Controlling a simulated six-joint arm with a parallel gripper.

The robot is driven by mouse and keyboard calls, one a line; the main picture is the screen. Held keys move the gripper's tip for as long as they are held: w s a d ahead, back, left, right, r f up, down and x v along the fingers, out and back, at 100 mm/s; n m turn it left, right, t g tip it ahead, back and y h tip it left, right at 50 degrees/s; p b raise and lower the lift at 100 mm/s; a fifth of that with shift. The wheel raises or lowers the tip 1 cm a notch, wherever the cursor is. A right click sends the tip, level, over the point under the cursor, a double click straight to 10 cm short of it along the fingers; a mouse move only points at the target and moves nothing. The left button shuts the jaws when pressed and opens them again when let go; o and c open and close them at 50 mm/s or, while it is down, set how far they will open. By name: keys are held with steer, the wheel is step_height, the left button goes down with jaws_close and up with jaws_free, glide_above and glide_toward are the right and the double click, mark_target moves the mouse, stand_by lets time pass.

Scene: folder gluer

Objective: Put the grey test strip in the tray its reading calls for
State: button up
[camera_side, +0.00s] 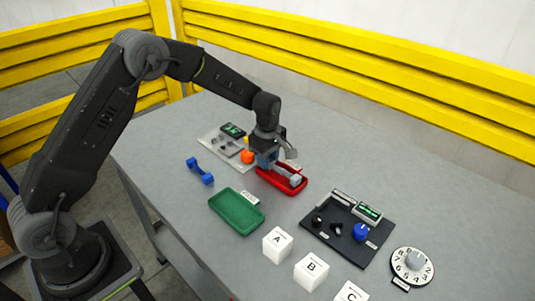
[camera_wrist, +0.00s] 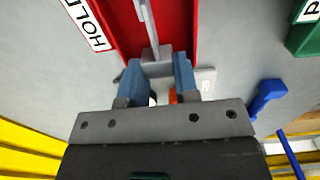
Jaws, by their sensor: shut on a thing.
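My gripper (camera_side: 266,160) is low at the left end of the red tray (camera_side: 272,183). In the wrist view its two blue fingers (camera_wrist: 158,72) are shut on the grey test strip (camera_wrist: 150,53), at its blocky end. The strip's thin part runs away from the fingers, over the red tray (camera_wrist: 118,22). I cannot tell whether the strip touches the tray floor. The red tray's label (camera_wrist: 85,22) shows "HOL", cut off by the frame. The green tray (camera_side: 237,211) is empty, in front of the red one; its label (camera_wrist: 309,11) shows only part of a "P".
A dark panel (camera_side: 325,237) with a lit display (camera_side: 369,212) and blue knob is at right, near a white dial (camera_side: 412,262). Lettered white blocks (camera_side: 277,245) line the front. A blue handle-shaped piece (camera_side: 200,171) lies left.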

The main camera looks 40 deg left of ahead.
steer(key=shift+s+f, duration=0.1)
steer(key=shift+f, duration=0.5)
steer(key=o, duration=1)
steer(key=shift+s+f, duration=0.1)
steer(key=shift+o, duration=0.2)
steer(key=shift+w+r, duration=0.2)
steer(key=shift+r, duration=5.05)
